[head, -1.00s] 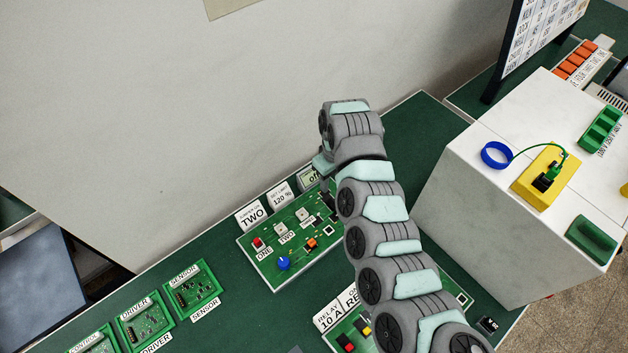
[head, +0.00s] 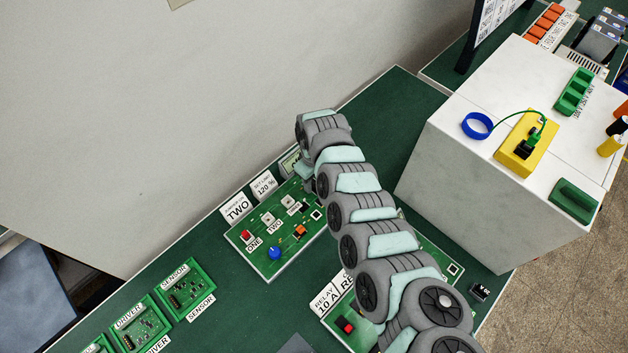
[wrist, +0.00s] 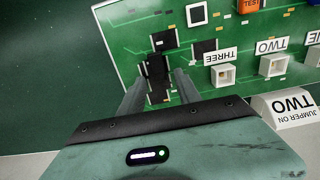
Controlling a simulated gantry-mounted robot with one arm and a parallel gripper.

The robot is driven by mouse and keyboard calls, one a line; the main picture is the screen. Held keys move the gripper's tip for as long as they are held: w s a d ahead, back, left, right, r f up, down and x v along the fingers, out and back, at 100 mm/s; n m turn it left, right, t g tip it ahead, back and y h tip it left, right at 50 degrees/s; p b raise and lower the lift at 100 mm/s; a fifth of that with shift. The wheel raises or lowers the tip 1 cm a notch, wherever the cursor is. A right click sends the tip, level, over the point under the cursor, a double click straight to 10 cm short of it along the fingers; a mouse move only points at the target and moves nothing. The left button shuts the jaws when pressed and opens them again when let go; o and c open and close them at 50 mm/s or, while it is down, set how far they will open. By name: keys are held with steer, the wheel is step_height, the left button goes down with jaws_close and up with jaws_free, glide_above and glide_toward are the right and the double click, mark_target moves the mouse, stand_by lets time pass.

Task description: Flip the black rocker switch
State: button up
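The wrist view shows a green circuit board, also seen in the head view (head: 285,245). A black raised part (wrist: 157,68), which looks like the rocker switch, stands near the board's edge; which way it is tipped I cannot tell. My gripper (wrist: 162,76) is over this part, with its two grey fingers apart, one on either side of it. Whether they touch it I cannot tell. In the head view my arm hides the fingers and most of this corner of the board.
The board carries a red button (head: 246,235), a blue knob (head: 274,253), an orange part (head: 300,231) and white jumper blocks. Label stands (head: 237,208) line its back edge. A second board (head: 345,325) lies in front, partly behind my arm. A large white cabinet (head: 470,200) stands right.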

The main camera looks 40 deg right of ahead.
jaws_close()
stand_by(0.5)
